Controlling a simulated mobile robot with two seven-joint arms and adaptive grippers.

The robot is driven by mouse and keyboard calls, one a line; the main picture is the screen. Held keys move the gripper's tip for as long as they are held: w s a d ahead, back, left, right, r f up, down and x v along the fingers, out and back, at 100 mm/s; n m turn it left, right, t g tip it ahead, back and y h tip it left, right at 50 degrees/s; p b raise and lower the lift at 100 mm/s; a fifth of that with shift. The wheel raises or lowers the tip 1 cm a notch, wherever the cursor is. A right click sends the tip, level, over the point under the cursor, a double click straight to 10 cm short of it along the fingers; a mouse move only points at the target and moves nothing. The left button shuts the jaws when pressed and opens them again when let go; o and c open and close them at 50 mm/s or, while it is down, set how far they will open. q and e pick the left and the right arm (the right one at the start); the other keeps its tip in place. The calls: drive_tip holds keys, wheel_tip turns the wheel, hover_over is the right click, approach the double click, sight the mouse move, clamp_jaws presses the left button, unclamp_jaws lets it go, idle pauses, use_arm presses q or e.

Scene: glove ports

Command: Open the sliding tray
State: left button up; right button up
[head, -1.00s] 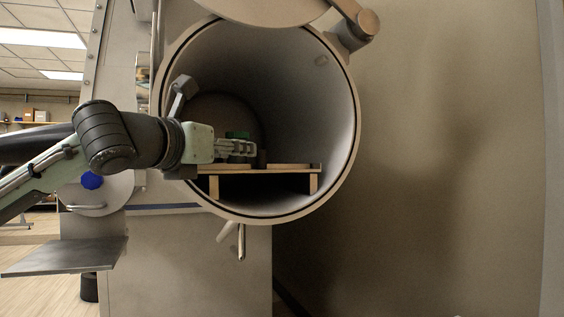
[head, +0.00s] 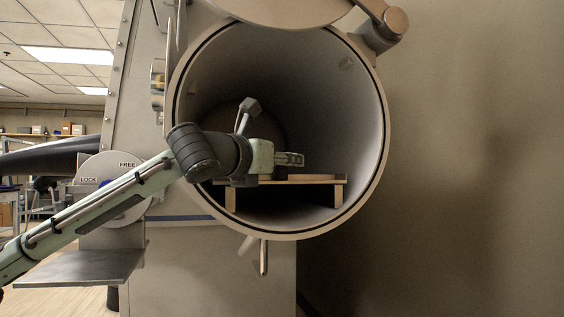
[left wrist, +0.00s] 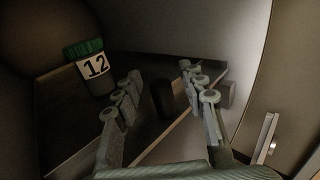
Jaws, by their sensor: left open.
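The sliding tray (head: 325,181) is a light, wood-coloured board on short legs, low inside the round chamber. My left gripper (head: 303,158) reaches in through the opening, just above the tray, with its fingers pointing right. In the left wrist view the left gripper (left wrist: 160,71) is open over the dark tray surface (left wrist: 68,118). A short dark post (left wrist: 163,98) shows between the fingers; I cannot tell whether they touch it. A canister labelled 12 with a green top (left wrist: 95,68) stands upright on the tray, left of the fingers. My right gripper is not in view.
The round port rim (head: 385,130) surrounds the arm, with the lower left rim close under it. The round door (head: 290,8) hangs open above. A LOCK/FREE dial (head: 108,172) and a flat shelf (head: 80,267) are at left. Upper chamber space is clear.

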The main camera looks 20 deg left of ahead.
use_arm(q)
clamp_jaws()
idle(0.5)
